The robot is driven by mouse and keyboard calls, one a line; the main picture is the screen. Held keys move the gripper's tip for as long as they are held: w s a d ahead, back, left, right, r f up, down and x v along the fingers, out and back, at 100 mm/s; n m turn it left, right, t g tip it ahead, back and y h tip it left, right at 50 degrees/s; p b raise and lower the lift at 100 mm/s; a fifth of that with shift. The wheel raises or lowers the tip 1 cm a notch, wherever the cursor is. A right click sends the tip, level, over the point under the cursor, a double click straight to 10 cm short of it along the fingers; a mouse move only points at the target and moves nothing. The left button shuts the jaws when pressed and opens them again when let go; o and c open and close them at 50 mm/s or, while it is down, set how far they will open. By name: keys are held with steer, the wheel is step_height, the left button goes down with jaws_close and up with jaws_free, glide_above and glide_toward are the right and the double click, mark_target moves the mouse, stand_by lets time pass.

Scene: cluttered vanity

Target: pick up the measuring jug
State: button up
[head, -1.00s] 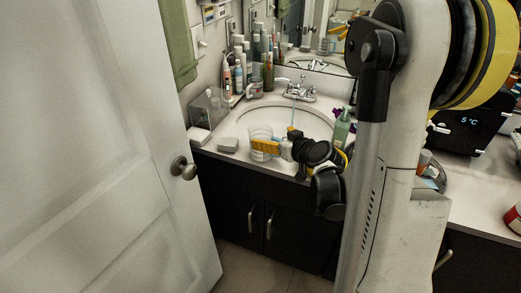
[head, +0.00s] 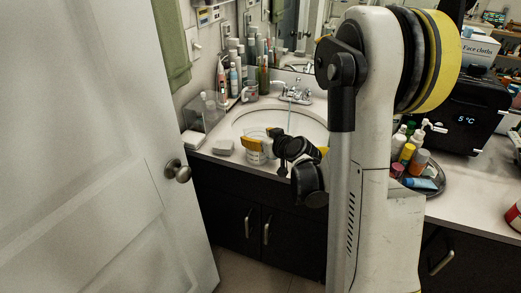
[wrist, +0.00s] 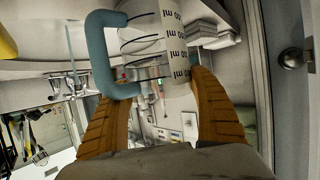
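The measuring jug (head: 257,157) stands on the counter at the front edge of the sink, partly hidden by my gripper in the head view. In the wrist view the clear jug (wrist: 150,45) has a white ml scale and a blue-grey handle on its left. My gripper (wrist: 160,88) has its brown-orange fingers spread, one on each side of the jug's near end. The right fingertip looks close to the jug wall and the left one close to the handle; contact is unclear. In the head view a yellow finger of my gripper (head: 252,143) overlaps the jug's upper part.
A white soap block (head: 223,146) and a clear box (head: 203,112) stand left of the jug. The sink basin (head: 305,122) and faucet (head: 295,92) lie behind. Several bottles (head: 410,150) stand right of my arm. The door (head: 90,150) fills the left.

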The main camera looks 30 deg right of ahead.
steer(key=shift+r+p, duration=0.35)
steer(key=shift+r, duration=0.2)
steer(key=s+d+r+p, duration=0.5)
steer(key=s+d+r, duration=0.2)
steer(key=r, duration=0.3)
steer(key=shift+s+d+p, duration=0.25)
steer(key=shift+d+p, duration=0.15)
steer(key=shift+d, duration=0.5)
